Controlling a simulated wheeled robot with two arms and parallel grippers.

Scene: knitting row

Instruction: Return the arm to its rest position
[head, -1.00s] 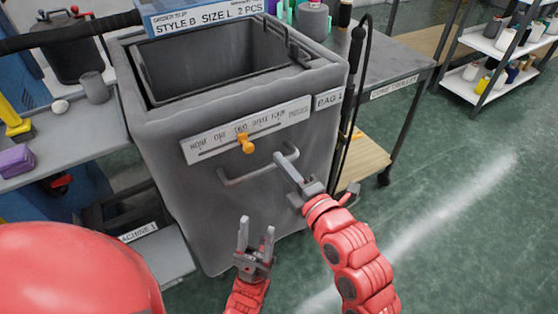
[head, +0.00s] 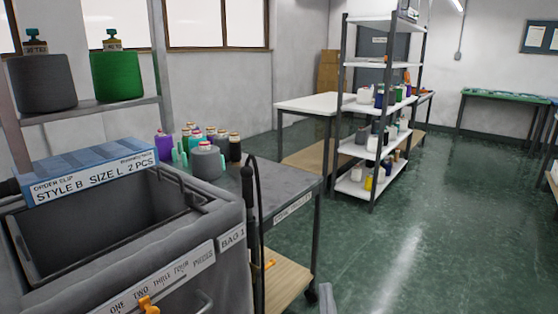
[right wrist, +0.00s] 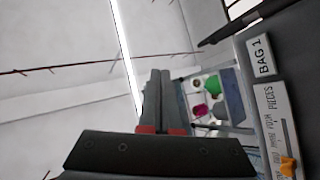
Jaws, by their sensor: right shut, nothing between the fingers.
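My right gripper (right wrist: 160,102) is shut and empty in the right wrist view, its two grey fingers side by side. Only a grey tip of it (head: 327,298) shows at the bottom edge of the head view, right of the grey bin (head: 228,212). In the right wrist view the bin's label strip (right wrist: 272,112) is to the right of the fingers, apart from them. My left gripper is in neither current view. The orange slider knob (head: 148,304) sits on the bin's front scale, cut by the lower edge.
A cone trolley (head: 295,190) with several yarn cones stands right of the bin, with a dark upright pole (head: 254,215) between. A white shelf rack (head: 373,190) stands behind. The green floor (head: 440,235) at right is clear.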

